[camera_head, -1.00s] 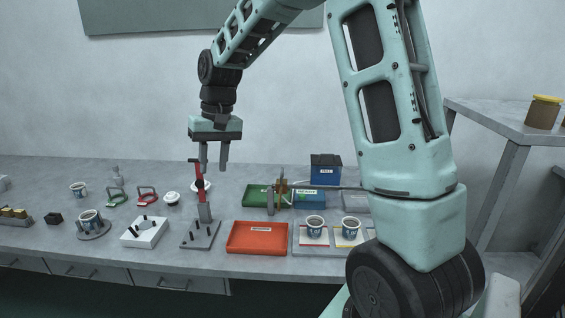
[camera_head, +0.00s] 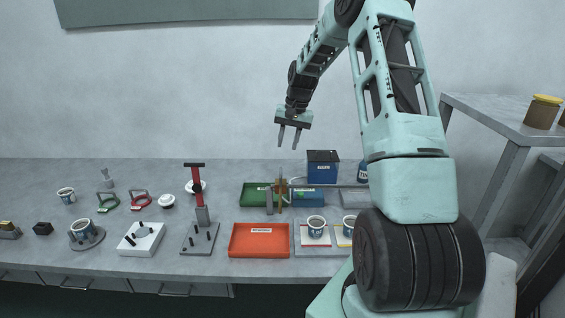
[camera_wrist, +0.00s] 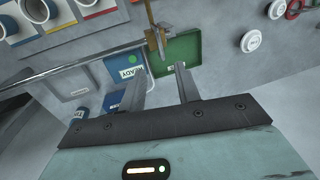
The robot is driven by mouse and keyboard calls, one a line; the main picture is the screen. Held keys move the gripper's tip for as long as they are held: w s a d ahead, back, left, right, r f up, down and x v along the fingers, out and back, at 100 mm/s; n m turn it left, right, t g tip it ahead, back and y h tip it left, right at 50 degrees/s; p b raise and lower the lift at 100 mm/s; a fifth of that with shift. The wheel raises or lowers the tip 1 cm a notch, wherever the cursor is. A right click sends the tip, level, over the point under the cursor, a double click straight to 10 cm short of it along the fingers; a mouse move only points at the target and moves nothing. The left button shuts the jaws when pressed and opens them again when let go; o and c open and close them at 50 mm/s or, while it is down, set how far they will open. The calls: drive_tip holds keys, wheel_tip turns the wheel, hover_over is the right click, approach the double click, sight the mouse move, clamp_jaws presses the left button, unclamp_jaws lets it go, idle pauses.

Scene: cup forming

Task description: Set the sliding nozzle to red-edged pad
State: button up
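The sliding nozzle (camera_head: 281,192) is a brass-coloured block on a thin horizontal rail (camera_head: 335,186), in front of the green tray and left of the pads. It also shows in the wrist view (camera_wrist: 156,40). The red-edged pad (camera_head: 306,242) lies on a grey board to the right of the nozzle, with a cup (camera_head: 316,226) standing on it. It appears at the top of the wrist view (camera_wrist: 97,12), partly cut off. My gripper (camera_head: 289,144) is open and empty, above and behind the nozzle and apart from it. Its fingers (camera_wrist: 158,80) point down towards the nozzle.
A yellow-edged pad (camera_head: 343,242) with a cup lies right of the red one, partly behind my arm. A green tray (camera_head: 254,194), blue READY tray (camera_head: 308,198) and blue box (camera_head: 322,164) stand near the nozzle. A red tray (camera_head: 259,240) and red-handled press (camera_head: 198,190) are left.

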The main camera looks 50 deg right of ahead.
sight(281, 170)
drive_tip(key=f, duration=0.3)
drive_tip(key=w+a+f+p, duration=0.1)
drive_tip(key=f, duration=0.5)
drive_tip(key=shift+w+a+p, duration=0.15)
drive_tip(key=shift+w+p, duration=0.05)
drive_tip(key=shift+p, duration=0.15)
drive_tip(key=shift+r, duration=0.1)
clamp_jaws()
